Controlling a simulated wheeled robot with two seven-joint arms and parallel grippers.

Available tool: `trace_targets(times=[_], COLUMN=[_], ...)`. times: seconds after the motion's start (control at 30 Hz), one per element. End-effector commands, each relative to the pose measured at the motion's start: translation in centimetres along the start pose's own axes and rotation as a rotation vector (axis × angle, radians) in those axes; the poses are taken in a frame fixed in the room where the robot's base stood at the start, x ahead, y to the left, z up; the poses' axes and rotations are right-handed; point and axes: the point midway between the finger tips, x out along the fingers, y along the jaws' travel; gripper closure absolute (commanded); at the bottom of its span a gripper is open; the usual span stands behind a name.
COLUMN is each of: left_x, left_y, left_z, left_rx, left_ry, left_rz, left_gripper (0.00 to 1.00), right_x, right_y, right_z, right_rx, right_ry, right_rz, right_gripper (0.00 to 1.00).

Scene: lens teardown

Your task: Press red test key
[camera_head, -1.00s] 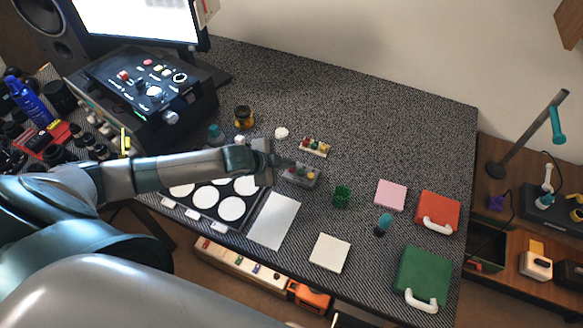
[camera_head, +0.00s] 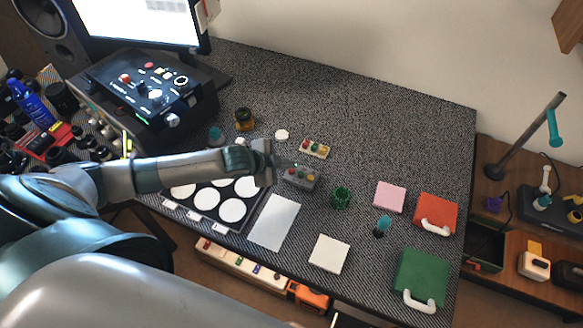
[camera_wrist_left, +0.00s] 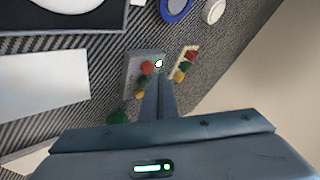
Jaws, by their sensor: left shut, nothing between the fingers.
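A small grey key box (camera_head: 301,179) stands on the dark woven desk mat, right of the lens tray. My left gripper (camera_head: 286,164) is shut and empty, at the box's upper edge in the head view. In the wrist view its closed fingers (camera_wrist_left: 158,82) point at the lamp end, just beside the red key. I cannot tell whether they touch it. My right gripper is not in view.
A cream block with coloured pieces (camera_head: 314,149) stands just behind the box. A green cup (camera_head: 341,197) is to its right, and a white sheet (camera_head: 274,222) lies in front. The tray of white discs (camera_head: 252,213) lies under my left forearm. The mat's back right is clear.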

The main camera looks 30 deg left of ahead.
Motion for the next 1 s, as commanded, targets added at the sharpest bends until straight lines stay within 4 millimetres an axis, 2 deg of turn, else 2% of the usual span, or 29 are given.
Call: trace_targets(times=[0.57, 1.0], left_x=[-0.5, -3.0], left_y=[-0.4, -2.2], left_z=[-0.4, -2.2], left_rx=[0.000, 0.000], left_ry=[0.001, 0.001], left_rz=[0.000, 0.000], left_gripper=[1.00, 1.00], right_x=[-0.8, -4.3], right_y=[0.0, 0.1], right_z=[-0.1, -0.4], right_rx=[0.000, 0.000], right_ry=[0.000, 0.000], right_rz=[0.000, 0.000], right_gripper=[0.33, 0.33])
